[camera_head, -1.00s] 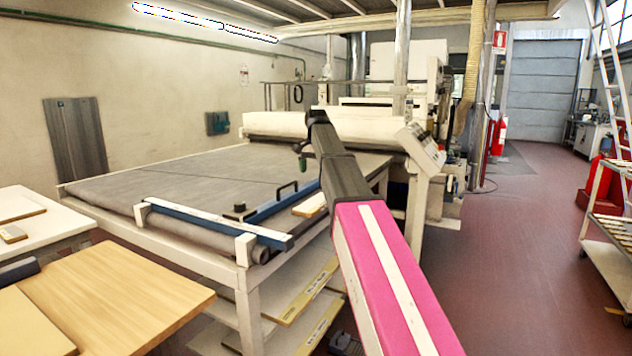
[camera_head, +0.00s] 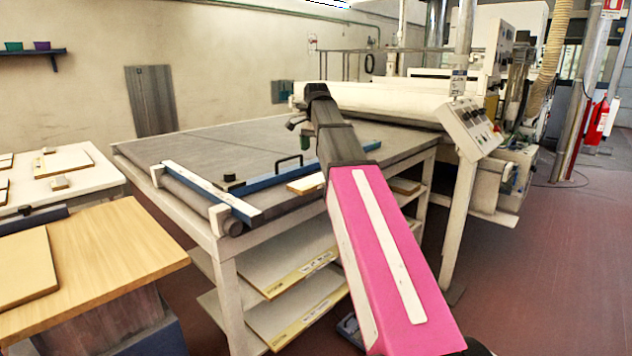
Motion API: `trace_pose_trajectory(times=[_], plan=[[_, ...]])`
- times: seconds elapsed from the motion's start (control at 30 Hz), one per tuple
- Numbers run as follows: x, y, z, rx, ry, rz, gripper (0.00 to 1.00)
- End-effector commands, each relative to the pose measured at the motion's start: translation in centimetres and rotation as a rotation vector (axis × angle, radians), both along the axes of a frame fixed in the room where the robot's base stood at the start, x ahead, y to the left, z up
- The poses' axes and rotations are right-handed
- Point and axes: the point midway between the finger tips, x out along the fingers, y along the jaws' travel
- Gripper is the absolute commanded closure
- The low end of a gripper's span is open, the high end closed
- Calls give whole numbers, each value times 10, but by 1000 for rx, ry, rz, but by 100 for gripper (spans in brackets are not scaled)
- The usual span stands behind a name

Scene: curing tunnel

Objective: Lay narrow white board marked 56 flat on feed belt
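The feed belt (camera_head: 230,150) is a wide grey surface on a white frame, running back to the white machine. My pink arm reaches up over its right side. A dark wrist part with a small green piece (camera_head: 303,138) shows beside the arm's far end, above the belt. The gripper fingers cannot be made out. No number 56 is legible on any board. Pale boards with yellow labelled edges lie on the upper shelf (camera_head: 290,255) and lower shelf (camera_head: 285,320) under the belt. A small pale board (camera_head: 305,184) lies by the blue bar, partly behind my arm.
A blue bar with a black handle (camera_head: 288,163) and a white-ended rail (camera_head: 205,190) lie across the belt's near end. A wooden table (camera_head: 110,240) and a white table (camera_head: 100,178) with several boards stand at left. Open red floor is at right.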

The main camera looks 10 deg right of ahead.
Motion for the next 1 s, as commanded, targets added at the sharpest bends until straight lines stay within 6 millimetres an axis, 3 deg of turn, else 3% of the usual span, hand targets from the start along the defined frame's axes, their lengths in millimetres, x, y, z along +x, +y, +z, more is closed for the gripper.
trace_pose_trajectory(times=[0.4, 0.67, 1.0], plan=[[-1, -1, -49, 0, 1, 0, 0], [-1, -2, -66, 0, 1, 0, 0], [0, -5, -106, -1, 1, 0, 0]])
